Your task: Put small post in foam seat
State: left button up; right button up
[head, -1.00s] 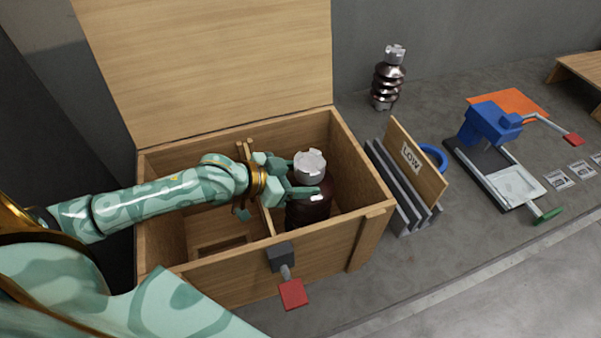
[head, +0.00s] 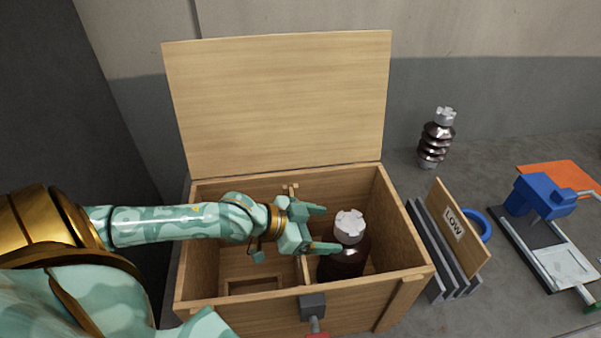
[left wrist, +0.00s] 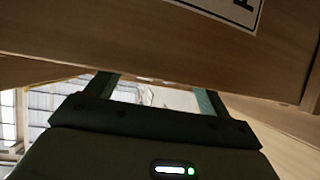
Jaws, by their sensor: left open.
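A dark brown post with a silver notched cap (head: 349,226) stands upright in the right compartment of the open wooden box (head: 405,282). Its lower part and any foam seat under it are hidden. Another dark ribbed post with a silver cap (head: 436,138) stands upright on the table behind the box. My left gripper (head: 328,228) is open and empty over the divider, just left of the boxed post's cap. My right gripper is not in view.
The box lid (head: 280,105) stands open at the back. The left compartment holds a low wooden frame (head: 255,284). Right of the box are grey plates with a "LOW" board (head: 454,224), a blue ring (head: 484,226) and a blue clamp device (head: 540,196).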

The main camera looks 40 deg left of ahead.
pick_arm(q)
jog(key=p+v, duration=0.2)
jog(key=v, duration=0.5)
